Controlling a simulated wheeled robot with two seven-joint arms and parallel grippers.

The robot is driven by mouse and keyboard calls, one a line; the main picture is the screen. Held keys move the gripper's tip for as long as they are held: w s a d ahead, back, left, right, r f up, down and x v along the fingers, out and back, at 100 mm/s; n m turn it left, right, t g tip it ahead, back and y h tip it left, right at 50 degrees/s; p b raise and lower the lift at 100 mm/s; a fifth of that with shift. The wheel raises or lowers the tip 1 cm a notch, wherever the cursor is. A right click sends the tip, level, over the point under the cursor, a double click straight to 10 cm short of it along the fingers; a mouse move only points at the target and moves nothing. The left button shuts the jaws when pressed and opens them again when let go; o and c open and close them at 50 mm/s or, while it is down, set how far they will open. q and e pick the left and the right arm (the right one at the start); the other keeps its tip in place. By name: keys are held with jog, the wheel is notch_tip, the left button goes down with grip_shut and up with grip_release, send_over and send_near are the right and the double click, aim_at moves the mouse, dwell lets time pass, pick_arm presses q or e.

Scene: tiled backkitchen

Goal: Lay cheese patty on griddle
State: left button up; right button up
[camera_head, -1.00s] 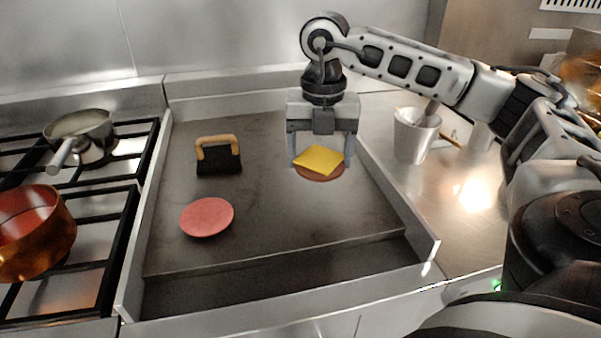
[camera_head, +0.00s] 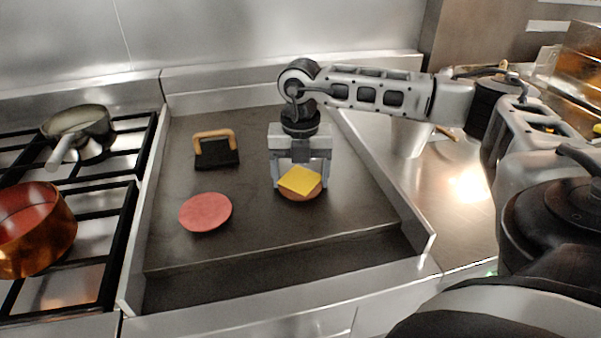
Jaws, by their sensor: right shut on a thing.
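The cheese patty is a brown round patty (camera_head: 304,198) with a yellow cheese slice (camera_head: 300,180) on top. My right gripper (camera_head: 300,184) is shut on it, one finger at each side, over the right half of the dark griddle (camera_head: 260,230). I cannot tell whether the patty touches the griddle surface. A raw pink patty (camera_head: 205,212) lies flat on the griddle to the left of the cheese patty. My left gripper is not in view.
A black press with a wooden handle (camera_head: 215,148) stands at the griddle's back left. A stove with a saucepan (camera_head: 82,130) and a copper pot (camera_head: 32,228) is at the left. A metal container (camera_head: 409,137) stands right of the griddle. The griddle's front is clear.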

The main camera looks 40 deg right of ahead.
aim_at(301, 179)
jog(key=o, duration=1)
jog(key=shift+f, duration=0.1)
notch_tip(301, 179, up, 12)
jog(key=shift+r, duration=0.2)
jog(key=shift+f, duration=0.1)
